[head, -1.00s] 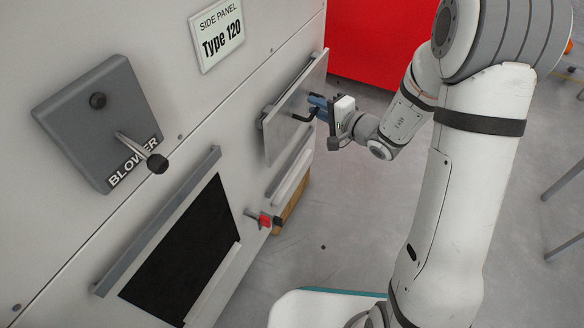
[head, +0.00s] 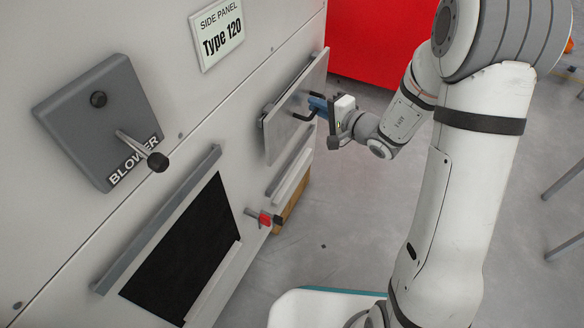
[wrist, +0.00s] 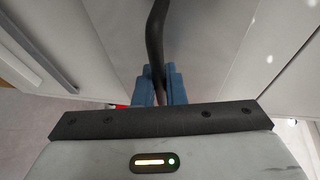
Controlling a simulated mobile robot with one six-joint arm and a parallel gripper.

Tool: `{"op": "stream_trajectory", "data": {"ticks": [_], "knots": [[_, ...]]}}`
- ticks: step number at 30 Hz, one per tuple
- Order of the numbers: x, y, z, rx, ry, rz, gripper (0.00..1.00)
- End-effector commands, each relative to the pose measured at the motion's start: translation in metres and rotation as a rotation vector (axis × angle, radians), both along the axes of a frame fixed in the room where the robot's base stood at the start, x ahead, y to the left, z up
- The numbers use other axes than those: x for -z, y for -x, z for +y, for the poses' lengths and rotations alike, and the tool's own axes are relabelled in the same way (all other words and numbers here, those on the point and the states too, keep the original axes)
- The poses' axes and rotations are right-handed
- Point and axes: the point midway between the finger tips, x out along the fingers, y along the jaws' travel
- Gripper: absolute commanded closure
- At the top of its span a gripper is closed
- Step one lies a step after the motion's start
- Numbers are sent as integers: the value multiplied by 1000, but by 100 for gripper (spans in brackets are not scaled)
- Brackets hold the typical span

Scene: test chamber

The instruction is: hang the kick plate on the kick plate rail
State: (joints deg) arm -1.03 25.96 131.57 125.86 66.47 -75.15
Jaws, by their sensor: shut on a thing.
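The kick plate looks to be the flat grey panel (head: 297,105) on the far part of the machine's side wall in the head view. It stands upright, close to the wall, with a dark bracket at its left edge. My gripper (head: 318,104) is at its outer face, with the blue jaws shut on its dark bar handle. In the wrist view the handle (wrist: 156,40) runs between the blue jaws (wrist: 160,85), with the panel's grey face (wrist: 205,45) behind. A grey rail (head: 289,160) runs just below the panel. I cannot tell whether the panel touches any rail.
Another grey rail (head: 158,222) runs above a dark opening (head: 185,250). A red clamp or latch (head: 265,218) sticks out low on the wall. The blower box with its lever (head: 140,150) juts out nearer me. Open floor (head: 345,220) lies to the right.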

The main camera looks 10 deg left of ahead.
Motion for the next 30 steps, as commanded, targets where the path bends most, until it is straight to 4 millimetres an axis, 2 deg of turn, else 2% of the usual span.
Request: {"op": "stream_trajectory", "data": {"ticks": [30], "knots": [[-36, -1, 0, 0, -1, -4, 100]]}}
